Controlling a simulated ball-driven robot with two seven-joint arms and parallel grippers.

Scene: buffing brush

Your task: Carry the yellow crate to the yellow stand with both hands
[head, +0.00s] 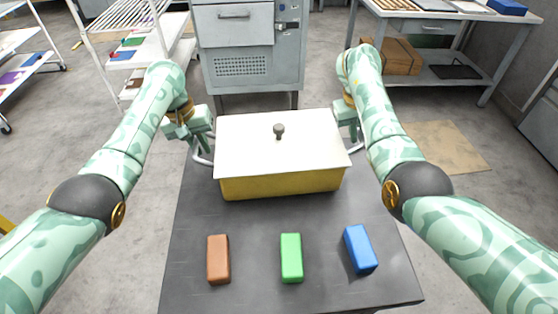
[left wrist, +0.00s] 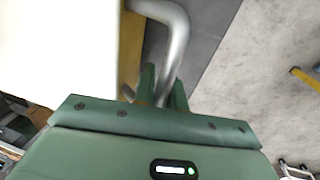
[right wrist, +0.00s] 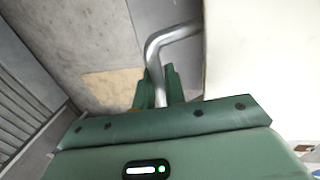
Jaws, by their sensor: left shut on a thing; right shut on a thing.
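The yellow crate (head: 282,184) is at the far part of the dark table, upright, with a white lid (head: 250,140) and a dark knob on top. I cannot tell whether it rests on the table or hangs just above it. My left gripper (head: 203,140) is shut on the crate's left metal handle, which shows in the left wrist view (left wrist: 176,40). My right gripper (head: 354,128) is shut on the right handle, seen in the right wrist view (right wrist: 170,36). A yellow piece (head: 6,225) shows at the left edge; whether it is the stand is unclear.
On the dark table (head: 255,255) in front of the crate lie a brown block (head: 218,259), a green block (head: 291,257) and a blue block (head: 360,249). A grey cabinet (head: 245,65) stands behind. Shelf racks are at left, a workbench (head: 440,75) at right. Floor is open left.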

